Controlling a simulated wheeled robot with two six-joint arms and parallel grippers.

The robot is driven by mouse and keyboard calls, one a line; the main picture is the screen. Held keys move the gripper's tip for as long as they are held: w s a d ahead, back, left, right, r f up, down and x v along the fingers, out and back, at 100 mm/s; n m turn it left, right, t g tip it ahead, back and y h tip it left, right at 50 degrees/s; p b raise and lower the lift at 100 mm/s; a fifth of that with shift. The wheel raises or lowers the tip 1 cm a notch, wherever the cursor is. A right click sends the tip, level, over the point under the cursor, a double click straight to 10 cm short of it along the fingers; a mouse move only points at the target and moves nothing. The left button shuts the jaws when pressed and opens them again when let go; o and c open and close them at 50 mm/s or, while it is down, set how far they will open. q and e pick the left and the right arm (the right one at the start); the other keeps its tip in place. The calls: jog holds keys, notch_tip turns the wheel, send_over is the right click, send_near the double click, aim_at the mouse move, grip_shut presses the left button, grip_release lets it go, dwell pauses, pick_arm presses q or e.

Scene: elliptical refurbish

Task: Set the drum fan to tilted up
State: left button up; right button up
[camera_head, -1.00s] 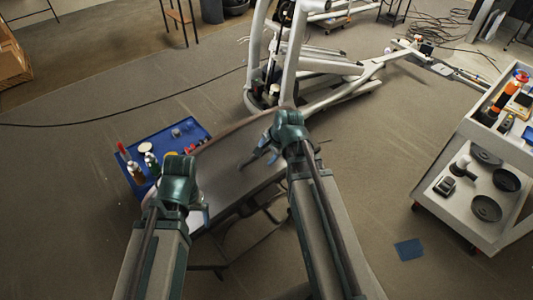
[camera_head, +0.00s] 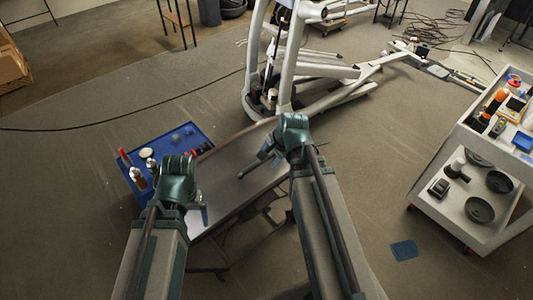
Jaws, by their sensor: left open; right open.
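I cannot make out a drum fan in the head view. My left gripper (camera_head: 202,207) is at the lower left, over the near left edge of a dark flat-topped bench (camera_head: 236,180); it is open and nothing shows in it. My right gripper (camera_head: 258,160) is over the far right part of the same bench top, open and empty, its fingers pointing left. My forearms hide parts of the bench and the floor.
A blue tray (camera_head: 189,134) with bottles stands left of the bench. A grey-white elliptical machine (camera_head: 318,70) stands beyond it. A white cart (camera_head: 450,207) with tools and black discs is at right. A blue square (camera_head: 404,251) lies on open floor. A cable crosses the floor at left.

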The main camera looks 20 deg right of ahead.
pick_arm(q)
notch_tip(320, 180, up, 7)
jog(key=p, duration=0.5)
jog(key=shift+p, duration=0.4)
pick_arm(e)
jog(key=v, duration=0.7)
jog(key=shift+r, duration=0.3)
jog(key=shift+s, duration=0.15)
pick_arm(q)
notch_tip(320, 180, down, 8)
jog(key=b, duration=0.8)
pick_arm(e)
jog(key=s+a+f+n+g+h, duration=0.1)
jog(key=s+a+f+n+g, duration=0.1)
jog(key=s+a+f+n, duration=0.3)
jog(key=s+a+f+n+g+h, duration=0.2)
jog(key=s+a+f+n, duration=0.3)
jog(key=a+n, duration=0.7)
jog(key=shift+a+n+g, duration=0.4)
jog(key=shift+g, duration=0.1)
pick_arm(q)
jog(key=shift+a, duration=0.1)
pick_arm(e)
jog(key=shift+a, duration=0.1)
